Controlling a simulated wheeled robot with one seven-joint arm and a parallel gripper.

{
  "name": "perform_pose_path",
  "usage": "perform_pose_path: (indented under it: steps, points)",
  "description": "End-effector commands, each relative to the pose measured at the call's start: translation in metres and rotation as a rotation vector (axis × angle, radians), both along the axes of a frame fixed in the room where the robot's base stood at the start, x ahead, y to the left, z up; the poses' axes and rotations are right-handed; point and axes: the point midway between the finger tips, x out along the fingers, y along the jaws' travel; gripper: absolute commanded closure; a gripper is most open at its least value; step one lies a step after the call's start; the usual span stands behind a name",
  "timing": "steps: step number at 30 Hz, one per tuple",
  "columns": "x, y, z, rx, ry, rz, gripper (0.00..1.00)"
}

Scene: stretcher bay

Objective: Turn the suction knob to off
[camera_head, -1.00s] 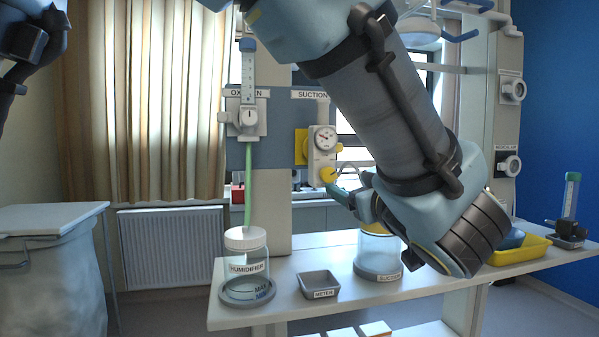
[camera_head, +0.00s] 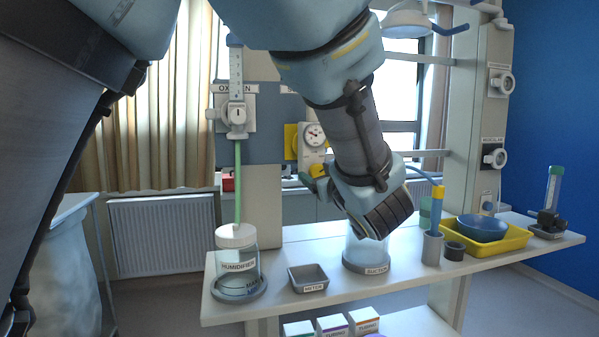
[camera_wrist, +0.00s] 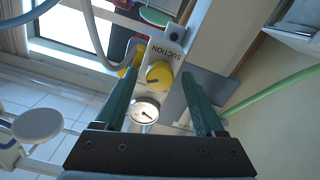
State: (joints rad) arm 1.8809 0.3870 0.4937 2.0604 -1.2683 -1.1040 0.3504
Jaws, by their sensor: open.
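The suction unit (camera_head: 311,147) is a pale wall fitting with a round dial gauge (camera_head: 313,134). Its yellow knob (camera_wrist: 158,74) appears between my two green fingers in the wrist view, beside the SUCTION label. A dark mark shows on the knob's face. In the head view the knob (camera_head: 317,169) is partly hidden by my gripper (camera_head: 311,181). My gripper (camera_wrist: 160,80) is open, with a finger on either side of the knob in the picture. I cannot tell whether either finger touches it.
The OXYGEN flowmeter (camera_head: 237,113) with its green tube is left of the suction unit. Below, the shelf (camera_head: 300,309) carries the humidifier jar (camera_head: 238,261), a meter tray (camera_head: 308,279), the suction jar (camera_head: 367,262) and a yellow tray (camera_head: 515,243).

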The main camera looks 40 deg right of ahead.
Motion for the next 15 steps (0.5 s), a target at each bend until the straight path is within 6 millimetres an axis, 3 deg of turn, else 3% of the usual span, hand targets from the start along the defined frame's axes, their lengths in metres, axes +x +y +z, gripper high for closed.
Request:
perform_pose_path:
  steps: [2, 15]
  points:
    - [-0.0002, -0.0001, -0.0002, 0.000, 0.000, 0.000, 0.29]
    - [-0.0006, 0.0000, -0.0001, 0.000, 0.000, 0.000, 0.77]
